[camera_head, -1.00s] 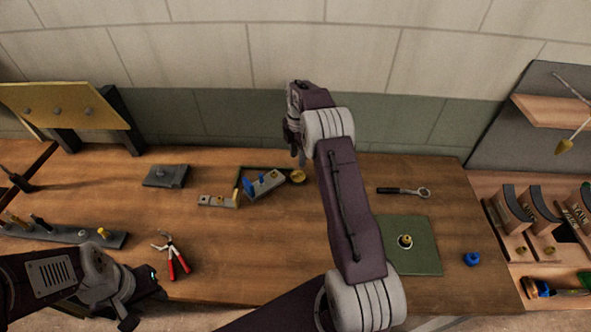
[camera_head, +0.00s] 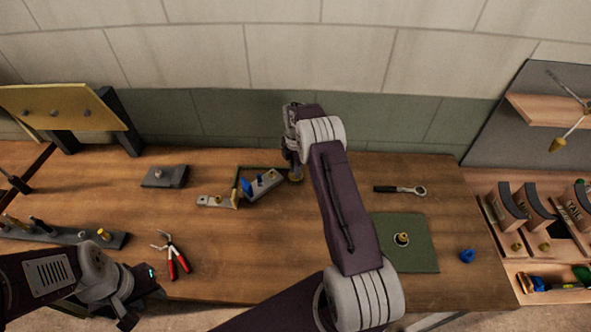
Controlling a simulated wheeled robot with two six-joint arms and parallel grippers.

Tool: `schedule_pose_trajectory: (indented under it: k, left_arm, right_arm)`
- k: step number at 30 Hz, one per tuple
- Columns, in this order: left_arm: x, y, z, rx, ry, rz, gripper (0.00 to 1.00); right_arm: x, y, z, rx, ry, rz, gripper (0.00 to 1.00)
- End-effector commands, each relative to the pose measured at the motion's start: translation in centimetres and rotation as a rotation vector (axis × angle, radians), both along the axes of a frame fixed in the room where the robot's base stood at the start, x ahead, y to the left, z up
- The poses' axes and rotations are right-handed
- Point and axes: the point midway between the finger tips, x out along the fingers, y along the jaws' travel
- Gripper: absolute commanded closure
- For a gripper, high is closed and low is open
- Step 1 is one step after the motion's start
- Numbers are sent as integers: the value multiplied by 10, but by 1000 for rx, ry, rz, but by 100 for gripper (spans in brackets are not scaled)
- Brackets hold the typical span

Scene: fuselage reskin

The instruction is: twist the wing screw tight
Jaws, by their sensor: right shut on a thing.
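A small brass-coloured piece (camera_head: 296,178), which looks like the wing screw, is at the right end of the angled grey clamp block (camera_head: 264,185) on the bench. My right gripper (camera_head: 295,172) reaches down over it from above and is shut on it; the fingers hide most of the piece. A blue part (camera_head: 246,187) is at the left end of the block. My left gripper (camera_head: 146,306) is at the bench's front edge at lower left, its fingers apart and empty, far from the block.
A grey bracket (camera_head: 217,201) lies left of the block. Red-handled pliers (camera_head: 172,256), a ratchet (camera_head: 400,190), a green mat (camera_head: 421,252) and a blue cap (camera_head: 467,256) lie on the bench (camera_head: 260,265). My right arm crosses the middle. The front centre is clear.

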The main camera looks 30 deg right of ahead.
Motion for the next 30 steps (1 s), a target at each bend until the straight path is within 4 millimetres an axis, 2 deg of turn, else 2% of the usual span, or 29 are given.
schedule_pose_trajectory:
  k: [11, 30]
  left_arm:
    - [0, 0, -2, 0, 0, 0, 62]
    - [0, 0, -7, 0, 0, 0, 62]
  right_arm:
    - [0, 0, 0, 0, 0, -117, 100]
    - [1, 0, 1, 0, -1, -702, 100]
